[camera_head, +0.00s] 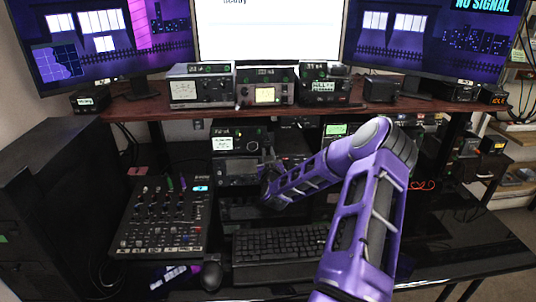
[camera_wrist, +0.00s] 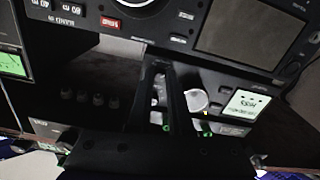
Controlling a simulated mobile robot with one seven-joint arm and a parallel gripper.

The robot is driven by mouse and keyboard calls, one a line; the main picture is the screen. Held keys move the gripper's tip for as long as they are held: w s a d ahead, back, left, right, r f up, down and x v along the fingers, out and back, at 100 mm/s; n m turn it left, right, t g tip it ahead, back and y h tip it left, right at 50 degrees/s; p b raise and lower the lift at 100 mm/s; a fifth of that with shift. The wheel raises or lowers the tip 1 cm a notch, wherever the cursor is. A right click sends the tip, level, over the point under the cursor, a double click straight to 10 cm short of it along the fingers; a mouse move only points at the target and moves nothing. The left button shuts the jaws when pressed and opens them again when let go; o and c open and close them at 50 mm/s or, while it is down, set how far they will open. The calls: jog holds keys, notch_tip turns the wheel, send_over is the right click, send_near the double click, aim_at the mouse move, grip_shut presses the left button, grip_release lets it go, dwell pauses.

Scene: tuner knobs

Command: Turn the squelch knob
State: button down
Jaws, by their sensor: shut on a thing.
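My gripper (camera_head: 268,178) reaches in under the wooden shelf, at the front of the stacked radios (camera_head: 236,168). In the wrist view my gripper (camera_wrist: 164,72) shows as two dark fingers close together, with their tips at the edge of a radio panel. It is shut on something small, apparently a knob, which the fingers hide. A pale round knob (camera_wrist: 196,100) stands just right of the fingers, apart from them. I cannot read a squelch label, so I cannot tell which knob is the squelch knob.
A radio with a large dark screen (camera_wrist: 250,35) and a big dial fills the top of the wrist view. Several small dark knobs (camera_wrist: 97,99) sit left of the fingers. A mixer (camera_head: 160,220), keyboard (camera_head: 280,245) and mouse (camera_head: 211,274) lie on the black desk.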

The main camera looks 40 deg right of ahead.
jog(key=m+b, duration=0.1)
jog(key=b, duration=0.2)
jog(key=m+b, duration=0.2)
jog(key=b, duration=0.2)
jog(key=shift+a+f, duration=0.1)
jog(key=shift+f, duration=0.2)
jog(key=shift+r+m, duration=0.15)
jog(key=shift+m, duration=0.95)
jog(key=c, duration=0.8)
grip_release()
jog(key=shift+r, duration=0.15)
